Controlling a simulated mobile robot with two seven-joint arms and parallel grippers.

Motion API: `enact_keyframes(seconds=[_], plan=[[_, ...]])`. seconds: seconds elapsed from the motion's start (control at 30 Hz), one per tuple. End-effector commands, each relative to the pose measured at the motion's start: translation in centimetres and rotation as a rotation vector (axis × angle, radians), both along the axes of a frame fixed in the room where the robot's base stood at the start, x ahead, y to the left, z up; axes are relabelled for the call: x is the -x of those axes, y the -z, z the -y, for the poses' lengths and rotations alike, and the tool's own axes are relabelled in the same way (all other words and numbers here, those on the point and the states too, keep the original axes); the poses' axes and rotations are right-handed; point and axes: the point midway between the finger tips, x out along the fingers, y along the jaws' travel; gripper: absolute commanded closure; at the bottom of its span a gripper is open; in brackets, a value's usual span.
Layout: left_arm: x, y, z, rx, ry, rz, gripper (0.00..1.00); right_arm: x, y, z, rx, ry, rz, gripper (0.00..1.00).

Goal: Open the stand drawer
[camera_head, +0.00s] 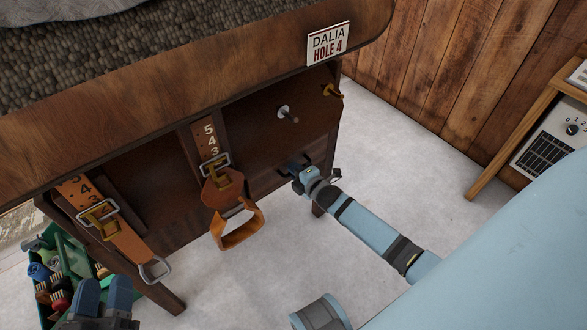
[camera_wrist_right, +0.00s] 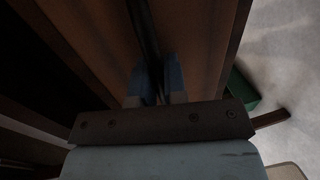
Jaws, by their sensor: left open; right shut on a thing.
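The wooden stand (camera_head: 160,165) fills the left and middle of the head view. Its drawer front is low on the stand, mostly in shadow; brown wood of it (camera_wrist_right: 195,40) shows in the right wrist view. A dark bar handle (camera_wrist_right: 148,35) runs up that wood. My right gripper (camera_head: 294,168) is at the stand's lower right part; its blue fingers (camera_wrist_right: 155,82) are shut around the bar in the wrist view. I cannot tell how far the drawer stands out. My left gripper (camera_head: 104,296) is open and empty at the bottom left, away from the drawer.
Leather straps with buckles (camera_head: 215,160) hang from the stand's front. Two pegs (camera_head: 287,113) stick out near a name sign (camera_head: 328,43). A green crate (camera_head: 65,250) of brushes and rolls stands at lower left. Pale floor (camera_head: 400,180) is clear to the right.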

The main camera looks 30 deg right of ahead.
Motion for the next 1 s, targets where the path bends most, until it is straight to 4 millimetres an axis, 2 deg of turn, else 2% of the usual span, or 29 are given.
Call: enact_keyframes(seconds=[0.1, 0.2, 0.7, 1.0], plan=[[-0.2, 0.2, -0.4, -0.027, -0.011, -0.03, 0.53, 1.4, -0.1, 0.1, -0.001, 0.0, -0.003, 1.0], [0.1, 2.8, -1.1, -0.069, -0.036, -0.129, 0.53, 2.8, -0.2, 0.2, -0.002, 0.0, -0.005, 1.0], [2.5, 9.6, -4.4, -0.262, -0.084, -0.451, 0.53, 12.1, -0.3, 0.9, -0.001, 0.001, -0.004, 1.0], [2.6, 9.6, -4.7, -0.289, -0.09, -0.477, 0.53, 17.8, -0.2, 1.3, -0.001, 0.0, -0.005, 1.0]])
